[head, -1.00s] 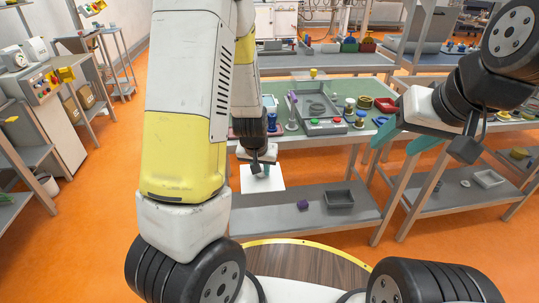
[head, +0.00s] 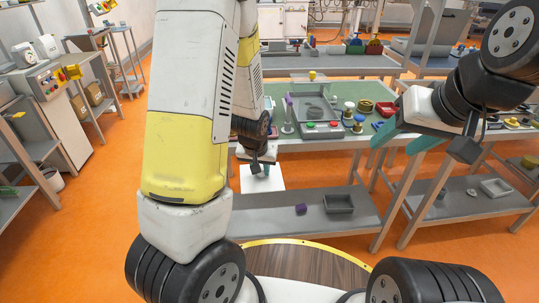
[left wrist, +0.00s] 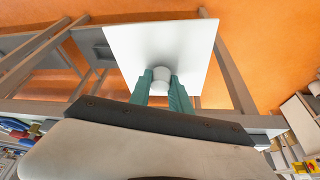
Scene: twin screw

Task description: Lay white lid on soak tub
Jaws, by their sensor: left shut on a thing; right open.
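The white lid (head: 274,182) is a flat square plate hanging in front of the green table, below its top. My left gripper (head: 263,170) is shut on its round knob, which shows in the left wrist view (left wrist: 162,75) between the teal fingers, with the white plate (left wrist: 185,42) beyond it. My right gripper (head: 391,149) is open and empty at the right, in front of the table.
The green table (head: 350,92) also bears a purple-topped post (head: 288,115), yellow-topped pieces (head: 358,124) and a red tray (head: 387,109). A small grey bin (head: 338,204) and a purple block (head: 300,209) are on its lower shelf (head: 270,222).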

